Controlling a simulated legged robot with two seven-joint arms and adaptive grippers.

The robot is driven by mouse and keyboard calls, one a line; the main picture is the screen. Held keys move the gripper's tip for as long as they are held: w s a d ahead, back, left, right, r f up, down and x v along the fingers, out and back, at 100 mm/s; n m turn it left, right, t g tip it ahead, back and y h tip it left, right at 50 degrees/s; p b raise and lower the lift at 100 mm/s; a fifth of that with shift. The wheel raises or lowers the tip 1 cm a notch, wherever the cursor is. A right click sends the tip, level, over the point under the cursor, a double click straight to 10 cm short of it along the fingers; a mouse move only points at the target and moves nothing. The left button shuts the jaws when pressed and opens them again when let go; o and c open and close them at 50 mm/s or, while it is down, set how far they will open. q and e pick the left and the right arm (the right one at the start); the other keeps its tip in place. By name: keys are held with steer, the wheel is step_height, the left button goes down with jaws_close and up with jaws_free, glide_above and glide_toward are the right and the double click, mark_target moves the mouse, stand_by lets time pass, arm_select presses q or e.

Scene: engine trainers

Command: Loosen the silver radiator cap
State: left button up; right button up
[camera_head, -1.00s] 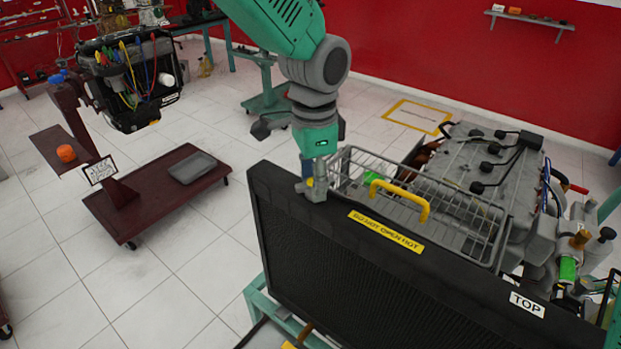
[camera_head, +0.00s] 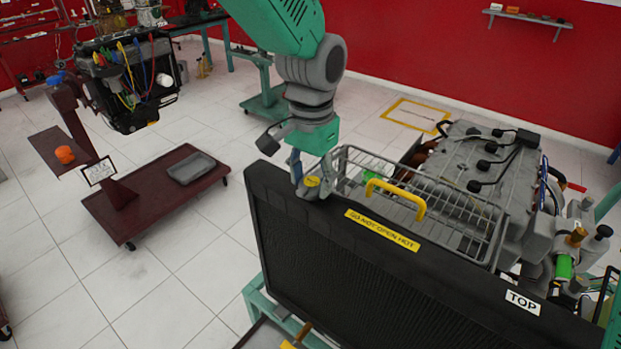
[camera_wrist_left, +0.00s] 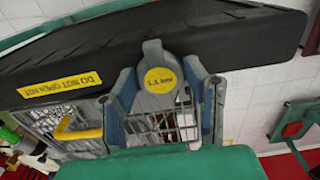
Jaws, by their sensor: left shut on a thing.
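The silver radiator cap (camera_wrist_left: 163,75) sits at the top edge of the black radiator (camera_head: 420,275), with a yellow label on its face. In the head view the cap (camera_head: 312,183) is partly covered by the fingers. My left gripper (camera_head: 308,180) reaches down to it from above. In the left wrist view the two fingers (camera_wrist_left: 166,92) stand on either side of the cap and are shut on it. The cap looks still seated on its neck. My right gripper is in neither view.
A wire basket with a yellow handle (camera_head: 422,205) stands just behind the radiator, close to the gripper. A "DO NOT OPEN HOT" label (camera_head: 382,230) is on the radiator top. The engine (camera_head: 475,165) is at right. A dark red cart (camera_head: 150,205) stands at left on open floor.

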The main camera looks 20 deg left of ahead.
mark_target(314, 180)
arm_select(q)
steer(key=shift+w+r, duration=0.3)
steer(key=shift+w, duration=0.05)
steer(key=o, duration=1.2)
steer(key=shift+c, duration=0.2)
steer(key=shift+d+f, duration=0.1)
steer(key=shift+f, duration=0.05)
steer(key=shift+s, duration=0.1)
steer(key=shift+r, duration=0.35)
step_height(314, 180, up, 11)
